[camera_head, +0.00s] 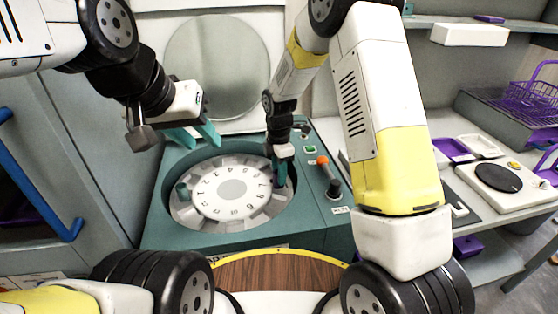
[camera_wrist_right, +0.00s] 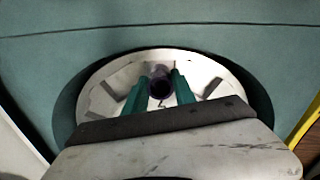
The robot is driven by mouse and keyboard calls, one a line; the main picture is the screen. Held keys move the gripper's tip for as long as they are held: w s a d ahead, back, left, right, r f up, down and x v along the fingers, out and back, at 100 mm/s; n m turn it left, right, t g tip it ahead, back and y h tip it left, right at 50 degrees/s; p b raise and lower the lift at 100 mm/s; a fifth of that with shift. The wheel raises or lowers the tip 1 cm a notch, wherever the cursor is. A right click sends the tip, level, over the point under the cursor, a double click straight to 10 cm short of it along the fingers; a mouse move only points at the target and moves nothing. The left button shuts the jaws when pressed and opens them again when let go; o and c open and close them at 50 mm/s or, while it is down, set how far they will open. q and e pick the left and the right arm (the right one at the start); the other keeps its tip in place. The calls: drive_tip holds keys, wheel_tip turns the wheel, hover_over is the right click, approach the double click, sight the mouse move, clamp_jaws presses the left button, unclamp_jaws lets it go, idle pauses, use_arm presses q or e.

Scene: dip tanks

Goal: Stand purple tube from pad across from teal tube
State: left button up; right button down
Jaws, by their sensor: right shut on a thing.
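The teal tube (camera_head: 183,191) stands in a slot at the left side of the numbered rotor (camera_head: 231,188). My right gripper (camera_head: 279,174) is at the right side of the rotor, roughly opposite the teal tube. In the right wrist view its fingers (camera_wrist_right: 161,92) are shut on the dark purple tube (camera_wrist_right: 160,84), seen end-on over the pale rotor (camera_wrist_right: 213,85). I cannot tell whether the tube is inside a slot or just above it. My left gripper (camera_head: 197,136) is open and empty above the back left rim of the machine.
The raised round lid (camera_head: 212,65) is behind. Purple trays (camera_head: 452,150) and a white device (camera_head: 495,178) stand on the right bench.

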drive_tip(key=shift+f, duration=0.3)
drive_tip(key=c, duration=1)
unclamp_jaws()
drive_tip(key=shift+f, duration=0.15)
